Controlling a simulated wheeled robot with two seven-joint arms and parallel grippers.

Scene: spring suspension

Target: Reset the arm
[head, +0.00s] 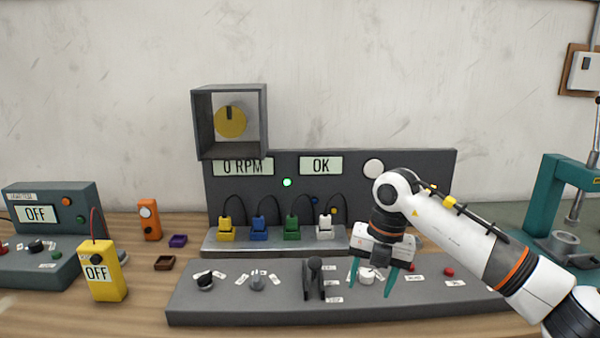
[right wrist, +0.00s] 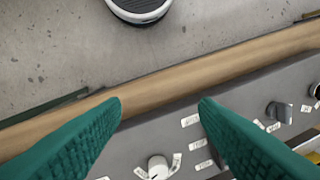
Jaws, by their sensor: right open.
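My right gripper (head: 372,278) is above the grey control panel (head: 240,312), fingers pointing down. Its two teal fingers are apart with nothing between them. In the right wrist view the open fingers (right wrist: 160,105) show over the panel's front edge, with a white knob (right wrist: 158,167) below them. In the head view this white knob (head: 366,279) is partly behind the fingers. A dark lever (head: 314,278) stands on the panel just left of the gripper. My left gripper is not in view.
Behind the panel stands a console with an OK display (head: 321,165), a lit green lamp and several coloured plugs. A yellow OFF meter (head: 103,272) stands at left. A teal press (head: 556,200) stands at right. The panel's left part is clear of my arm.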

